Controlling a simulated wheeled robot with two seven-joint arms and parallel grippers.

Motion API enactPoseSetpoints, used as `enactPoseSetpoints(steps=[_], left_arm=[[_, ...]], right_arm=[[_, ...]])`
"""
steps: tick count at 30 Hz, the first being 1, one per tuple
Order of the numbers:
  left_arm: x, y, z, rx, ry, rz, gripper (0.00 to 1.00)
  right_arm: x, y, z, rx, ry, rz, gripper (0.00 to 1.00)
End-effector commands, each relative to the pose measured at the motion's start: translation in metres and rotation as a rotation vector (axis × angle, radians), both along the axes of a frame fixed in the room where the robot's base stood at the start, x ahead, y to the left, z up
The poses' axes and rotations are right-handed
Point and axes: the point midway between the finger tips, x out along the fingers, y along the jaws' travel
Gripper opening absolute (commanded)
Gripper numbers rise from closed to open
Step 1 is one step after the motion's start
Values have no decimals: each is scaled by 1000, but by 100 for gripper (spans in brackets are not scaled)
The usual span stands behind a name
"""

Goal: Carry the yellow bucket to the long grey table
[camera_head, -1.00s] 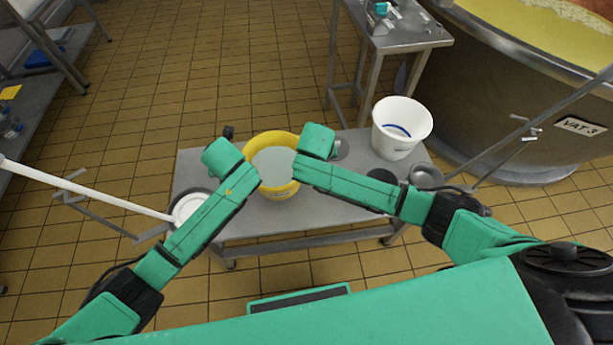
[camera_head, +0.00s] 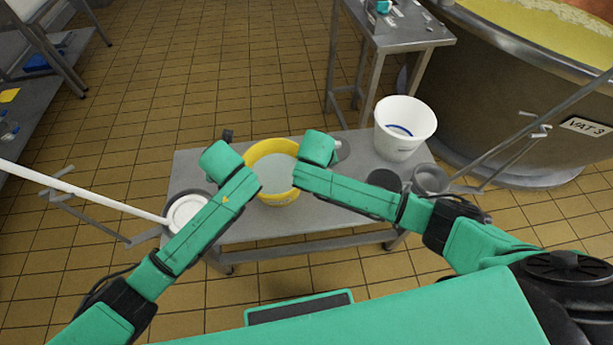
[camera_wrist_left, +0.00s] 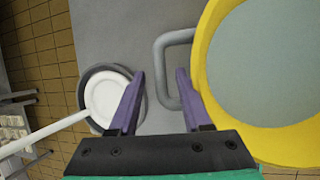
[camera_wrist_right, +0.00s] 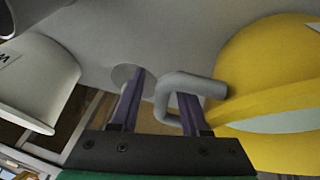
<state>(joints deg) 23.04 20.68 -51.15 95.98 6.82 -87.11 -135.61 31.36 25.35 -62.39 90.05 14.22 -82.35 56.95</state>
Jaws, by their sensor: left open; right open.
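The yellow bucket (camera_head: 251,186) stands upright on a low grey bench (camera_head: 290,226), with pale liquid or a pale inside showing. It also shows at the right of the left wrist view (camera_wrist_left: 212,112) and of the right wrist view (camera_wrist_right: 240,65). Both my arms reach to it, one on each side; their fingers are hidden in the head view. My left gripper (camera_wrist_left: 161,74) is open, with a grey side handle (camera_wrist_left: 160,62) of the bucket at its fingers. My right gripper (camera_wrist_right: 162,84) is open, with the other grey handle (camera_wrist_right: 175,82) between or just beyond its fingers.
A white bucket (camera_head: 404,142) and dark round pots share the bench. A white-handled tool (camera_head: 90,194) lies at its left. A grey table (camera_head: 45,95) runs along the left edge; a smaller table (camera_head: 405,38) and a vat (camera_head: 520,110) stand right. Tiled floor is open behind.

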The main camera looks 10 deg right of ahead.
Motion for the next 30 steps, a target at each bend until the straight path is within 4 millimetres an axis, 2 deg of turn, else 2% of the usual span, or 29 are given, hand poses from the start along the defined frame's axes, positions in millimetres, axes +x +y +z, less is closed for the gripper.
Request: enactPoseSetpoints(steps=[3, 6, 11, 14, 24, 27, 30], left_arm=[[-9, -4, 23, 0, -4, -1, 48], [-16, -7, 38, 0, -2, 0, 48], [-21, -8, 48, 2, 0, 1, 48], [-21, -8, 49, 2, 0, 1, 48], [-21, -8, 48, 1, 0, 2, 48], [-21, -8, 48, 1, 0, 2, 48], [-21, -8, 48, 1, 0, 2, 48]], right_arm=[[0, 1, 0, 1, 0, 2, 47], [0, 1, 0, 1, 0, 2, 47], [-1, 2, 3, 2, 0, 2, 47], [-6, 6, 15, 5, -2, 4, 47], [-38, 22, 93, 5, -3, 4, 47], [-43, 25, 105, 4, -2, 3, 47], [-45, 25, 109, 2, -1, 1, 47]])
